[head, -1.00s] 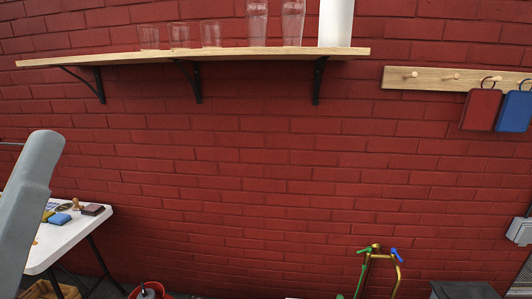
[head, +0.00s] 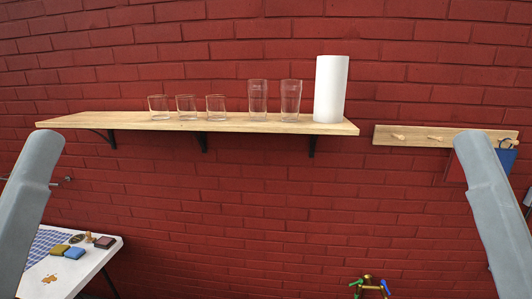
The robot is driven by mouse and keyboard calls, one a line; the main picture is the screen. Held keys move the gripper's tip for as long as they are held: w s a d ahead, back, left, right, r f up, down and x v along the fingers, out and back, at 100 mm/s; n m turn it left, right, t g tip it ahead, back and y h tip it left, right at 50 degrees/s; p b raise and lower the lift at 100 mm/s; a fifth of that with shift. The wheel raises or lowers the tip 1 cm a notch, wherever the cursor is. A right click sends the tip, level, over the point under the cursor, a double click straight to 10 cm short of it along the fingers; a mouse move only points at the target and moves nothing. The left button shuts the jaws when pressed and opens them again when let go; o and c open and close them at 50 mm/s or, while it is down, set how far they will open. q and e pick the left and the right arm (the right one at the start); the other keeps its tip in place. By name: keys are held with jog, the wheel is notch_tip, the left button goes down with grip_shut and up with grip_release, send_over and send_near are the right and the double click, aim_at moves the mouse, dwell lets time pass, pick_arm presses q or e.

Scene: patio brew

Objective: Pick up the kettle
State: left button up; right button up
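No kettle shows in the head view. Parts of my two arms rise at the left and right edges of the picture. Neither gripper can be made out, so I cannot see their fingers or whether they hold anything.
A wooden shelf (head: 100,121) on the red brick wall holds several clear glasses (head: 258,100) and a white paper roll (head: 331,90). A peg rail (head: 390,135) with a blue hanging item (head: 507,158) is at right. A white table (head: 95,262) with sponges (head: 75,253) stands lower left. Brass taps (head: 370,285) show below.

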pick_arm(q)
notch_tip(320, 180, up, 14)
jog(key=p, duration=1)
jog(key=shift+f, duration=0.35)
jog(key=shift+c, duration=0.3)
pick_arm(e)
notch_tip(320, 180, up, 13)
jog(key=shift+r, duration=0.15)
